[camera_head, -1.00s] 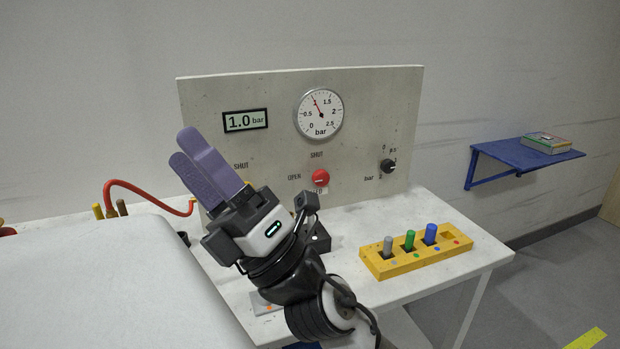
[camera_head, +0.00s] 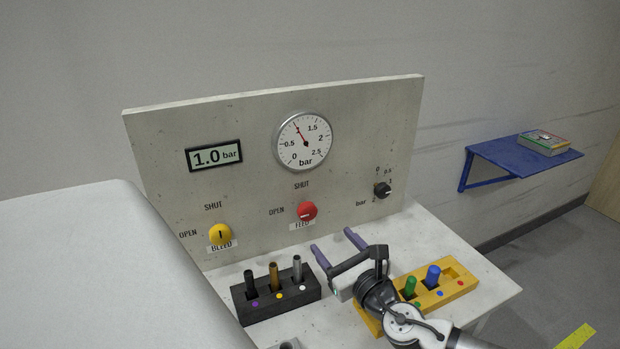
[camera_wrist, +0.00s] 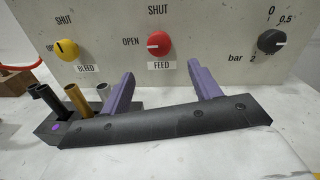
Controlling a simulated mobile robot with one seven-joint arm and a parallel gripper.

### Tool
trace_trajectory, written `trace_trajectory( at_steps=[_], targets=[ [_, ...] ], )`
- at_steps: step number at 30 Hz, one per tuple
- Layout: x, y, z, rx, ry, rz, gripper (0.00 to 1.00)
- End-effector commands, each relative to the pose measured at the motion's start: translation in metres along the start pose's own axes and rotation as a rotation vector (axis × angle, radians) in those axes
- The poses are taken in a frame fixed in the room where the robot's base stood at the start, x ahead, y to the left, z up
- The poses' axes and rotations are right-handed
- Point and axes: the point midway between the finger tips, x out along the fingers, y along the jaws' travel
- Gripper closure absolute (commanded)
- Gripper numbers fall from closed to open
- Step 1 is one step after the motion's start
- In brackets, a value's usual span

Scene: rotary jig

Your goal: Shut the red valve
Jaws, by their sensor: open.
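The red valve (camera_head: 307,211) is a round knob on the upright panel, labelled FEED below, OPEN to its left and SHUT above. Its pale mark looks level, pointing left toward OPEN. It also shows in the wrist view (camera_wrist: 160,44), above and between my fingers. My gripper (camera_head: 335,247) is open and empty, its two purple fingers spread and pointing at the panel, below and in front of the red knob and apart from it. In the wrist view the fingertips (camera_wrist: 160,74) stand either side below the FEED label.
A yellow BLEED knob (camera_head: 220,234) is left, its mark upright toward SHUT; a black knob (camera_head: 382,190) is right. The dial (camera_head: 303,141) and display (camera_head: 214,155) read about 1.0 bar. A dark peg block (camera_head: 253,308) and yellow peg block (camera_head: 458,288) flank my gripper.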

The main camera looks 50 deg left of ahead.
Motion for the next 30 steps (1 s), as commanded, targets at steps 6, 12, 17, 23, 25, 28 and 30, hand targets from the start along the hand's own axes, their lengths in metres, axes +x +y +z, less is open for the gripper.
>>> trace_trajectory(
  at_steps=[6, 12, 17, 23, 25, 28, 30],
  targets=[
    [0.044, 0.001, 0.004, 0.003, -0.001, 0.004, 0.38],
    [0.081, 0.001, 0.004, 0.004, -0.001, 0.004, 0.38],
    [0.1, 0.001, 0.003, 0.004, -0.001, 0.003, 0.38],
    [0.109, 0.001, 0.001, 0.005, -0.001, 0.002, 0.38],
    [0.109, 0.001, 0.001, 0.005, -0.001, 0.002, 0.38],
    [0.109, 0.001, 0.001, 0.005, -0.001, 0.002, 0.38],
    [0.109, 0.001, 0.001, 0.005, -0.001, 0.002, 0.39]
  ],
)
